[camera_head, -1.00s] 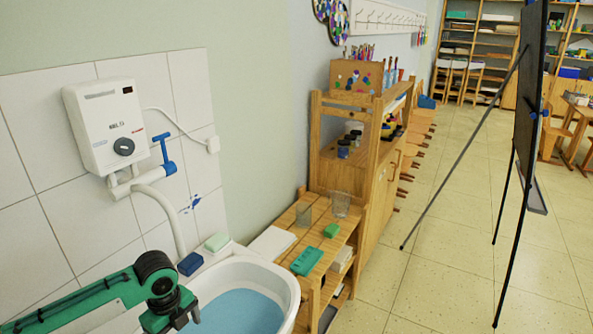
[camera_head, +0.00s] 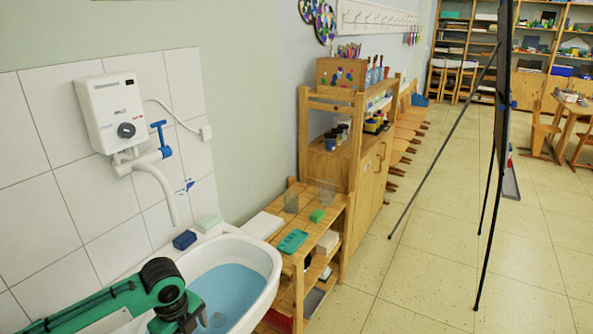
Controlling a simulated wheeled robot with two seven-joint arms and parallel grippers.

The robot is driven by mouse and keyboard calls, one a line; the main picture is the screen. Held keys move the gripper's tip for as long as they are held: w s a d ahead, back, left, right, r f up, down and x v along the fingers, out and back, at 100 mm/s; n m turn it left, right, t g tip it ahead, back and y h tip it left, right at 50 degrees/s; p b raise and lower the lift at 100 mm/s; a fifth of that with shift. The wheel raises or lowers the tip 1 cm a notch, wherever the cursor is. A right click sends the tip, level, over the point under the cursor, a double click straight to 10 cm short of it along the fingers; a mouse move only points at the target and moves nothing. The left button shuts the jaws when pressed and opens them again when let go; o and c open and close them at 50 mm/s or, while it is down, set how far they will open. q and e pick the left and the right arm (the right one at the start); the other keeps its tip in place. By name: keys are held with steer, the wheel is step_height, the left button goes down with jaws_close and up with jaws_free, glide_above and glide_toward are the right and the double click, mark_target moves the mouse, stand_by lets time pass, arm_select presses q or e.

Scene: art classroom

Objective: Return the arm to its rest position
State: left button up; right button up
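My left arm comes in from the lower left, over the near end of the white sink (camera_head: 262,252). It is green with black joints. The wrist part is at the bottom edge of the picture, and the gripper's fingers cannot be made out clearly. My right arm and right gripper are out of view. The sink holds blue water (camera_head: 235,290).
A wooden shelf (camera_head: 328,215) with cups stands behind the sink. A black easel (camera_head: 497,130) stands at right. The tiled floor (camera_head: 420,270) between is clear.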

arm_select(q)
steer(key=s+d+f+n+t+h, duration=0.25)
steer(key=s+d+f+n, duration=0.25)
steer(key=s+d+n, duration=0.5)
steer(key=s+a+f+n+y, duration=0.1)
steer(key=s+a+n, duration=0.3)
steer(key=s+n, duration=0.3)
steer(key=s+a+f+n+y, duration=0.1)
steer(key=s+a+n+y, duration=0.1)
steer(key=s+a+n, duration=0.45)
step_height(320, 180, down, 32)
steer(key=s+d+m+b, duration=0.2)
steer(key=d, duration=0.1)
steer(key=s+a+f+g, duration=0.1)
steer(key=s+f, duration=0.8)
steer(key=f, duration=0.1)
steer(key=s+a+f+b, duration=0.1)
steer(key=s+a+f, duration=0.1)
steer(key=s+f, duration=0.7)
step_height(320, 180, down, 2)
steer(key=shift+s+a+f+g, duration=0.25)
steer(key=shift+s+a+g, duration=0.05)
steer(key=shift+s+g, duration=0.1)
